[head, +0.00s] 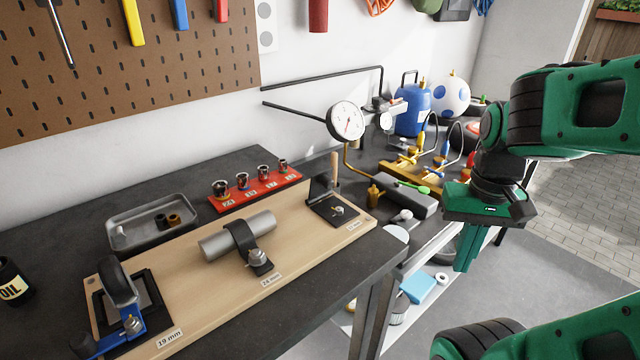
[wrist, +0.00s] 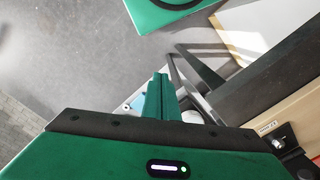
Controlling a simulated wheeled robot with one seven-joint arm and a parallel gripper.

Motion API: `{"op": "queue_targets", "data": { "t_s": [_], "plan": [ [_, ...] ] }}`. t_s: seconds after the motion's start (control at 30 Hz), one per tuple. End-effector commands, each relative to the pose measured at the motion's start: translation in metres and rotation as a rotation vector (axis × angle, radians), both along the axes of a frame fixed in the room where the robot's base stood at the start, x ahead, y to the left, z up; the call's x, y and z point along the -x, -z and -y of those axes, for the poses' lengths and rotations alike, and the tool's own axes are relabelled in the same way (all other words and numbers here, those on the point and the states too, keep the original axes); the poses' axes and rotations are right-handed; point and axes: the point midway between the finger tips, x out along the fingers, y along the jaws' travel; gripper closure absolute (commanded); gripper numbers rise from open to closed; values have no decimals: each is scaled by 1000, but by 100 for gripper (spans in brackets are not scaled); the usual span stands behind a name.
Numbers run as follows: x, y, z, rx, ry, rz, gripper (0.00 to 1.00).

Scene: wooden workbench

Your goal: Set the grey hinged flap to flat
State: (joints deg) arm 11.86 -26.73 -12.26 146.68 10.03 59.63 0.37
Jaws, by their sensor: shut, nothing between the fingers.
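A dark grey flap (head: 321,187) stands upright at the back of a black base plate (head: 345,214) on the right end of the wooden board in the head view. A bolt (head: 338,210) sits on the plate in front of the flap. My gripper (head: 466,258) is to the right of the bench, off its edge and apart from the flap, with its fingers pointing down. The fingers also show in the wrist view (wrist: 160,98), together and empty. The wrist view shows only part of the board, and I cannot make out the flap there.
The wooden board (head: 305,238) also carries a grey cylinder (head: 222,240) under a black strap and a blue-handled clamp (head: 128,322). A dial gauge (head: 346,121) and rods reach over the back right. A metal tray (head: 150,220) and red socket rack (head: 255,190) lie behind.

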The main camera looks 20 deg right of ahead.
Motion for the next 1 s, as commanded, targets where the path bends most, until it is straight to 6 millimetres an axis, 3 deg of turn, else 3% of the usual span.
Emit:
{"op": "queue_targets", "data": {
  "t_s": [0.2, 0.37, 0.4, 0.47, 0.67, 0.8, 1.0],
  "plan": [
    [0, 0, 0, 0, 0, 0, 100],
    [4, -11, -1, 1, 15, 20, 64],
    [-3, -16, -2, 3, 30, 26, 59],
    [-19, -26, -5, 3, 65, 35, 59],
    [-95, -80, -34, -6, 250, 81, 59],
    [-145, -119, -71, -25, 393, 114, 59],
    [-194, -167, -132, -66, 569, 143, 59]
  ]
}}
